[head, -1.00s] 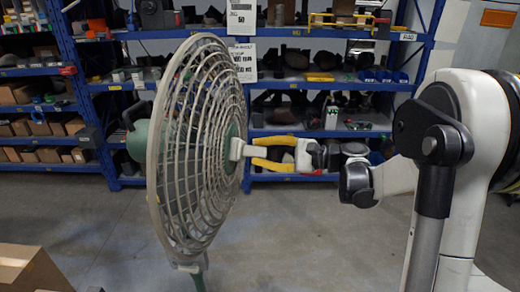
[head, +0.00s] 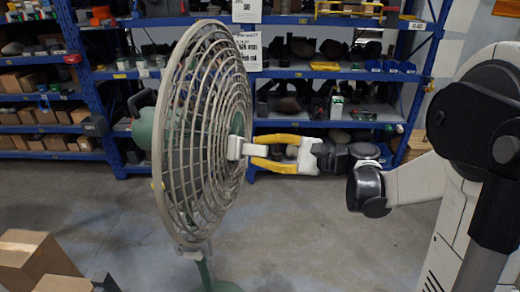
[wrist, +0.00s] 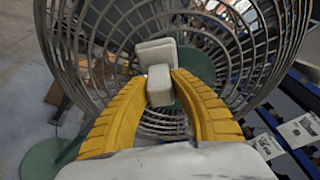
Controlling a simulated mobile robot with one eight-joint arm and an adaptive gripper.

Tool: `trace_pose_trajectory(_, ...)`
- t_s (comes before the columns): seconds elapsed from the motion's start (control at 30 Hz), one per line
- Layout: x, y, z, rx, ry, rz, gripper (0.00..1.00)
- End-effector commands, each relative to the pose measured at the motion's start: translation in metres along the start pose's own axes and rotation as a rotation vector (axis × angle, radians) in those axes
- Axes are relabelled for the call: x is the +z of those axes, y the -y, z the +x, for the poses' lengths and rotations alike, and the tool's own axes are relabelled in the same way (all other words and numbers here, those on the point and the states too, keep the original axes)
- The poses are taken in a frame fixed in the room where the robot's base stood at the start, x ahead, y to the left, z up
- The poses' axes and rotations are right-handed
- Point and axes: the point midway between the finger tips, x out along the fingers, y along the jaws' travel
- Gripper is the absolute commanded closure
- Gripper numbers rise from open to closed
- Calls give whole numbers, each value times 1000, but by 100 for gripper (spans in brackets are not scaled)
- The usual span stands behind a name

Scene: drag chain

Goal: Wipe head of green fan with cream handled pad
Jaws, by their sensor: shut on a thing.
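The green fan stands on the floor, its round grey wire head (head: 205,130) side-on in the head view, with a green motor housing behind and a green stem below. My gripper (head: 262,150), with yellow fingers, is level with the middle of the cage at its right side. It is shut on the cream-handled pad (head: 236,148). In the wrist view the cream handle (wrist: 159,85) sits between the yellow fingertips (wrist: 162,88), with a pale block beyond it against the cage's centre. The pad is at or very close to the cage; I cannot tell whether it touches.
Blue shelves (head: 330,75) full of parts line the back wall. Cardboard boxes (head: 35,258) stand at the lower left. The grey floor (head: 320,240) is clear to the right of the fan, below my arm.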

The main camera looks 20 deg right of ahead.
Motion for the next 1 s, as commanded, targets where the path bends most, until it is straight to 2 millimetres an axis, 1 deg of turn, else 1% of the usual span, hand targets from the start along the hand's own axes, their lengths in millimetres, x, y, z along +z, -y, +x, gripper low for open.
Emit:
trace_pose_trajectory(0.03, 4, 6, -1, -1, 1, 0, 100)
trace_pose_trajectory(0.13, 8, 13, -2, -1, 1, 0, 100)
trace_pose_trajectory(0.27, 9, 15, -2, -1, 1, 0, 100)
trace_pose_trajectory(0.47, -2, 20, 0, -1, 0, 0, 100)
trace_pose_trajectory(0.7, -21, 34, 4, -1, 0, 0, 100)
trace_pose_trajectory(1.0, -31, 41, 5, -1, 0, 0, 100)
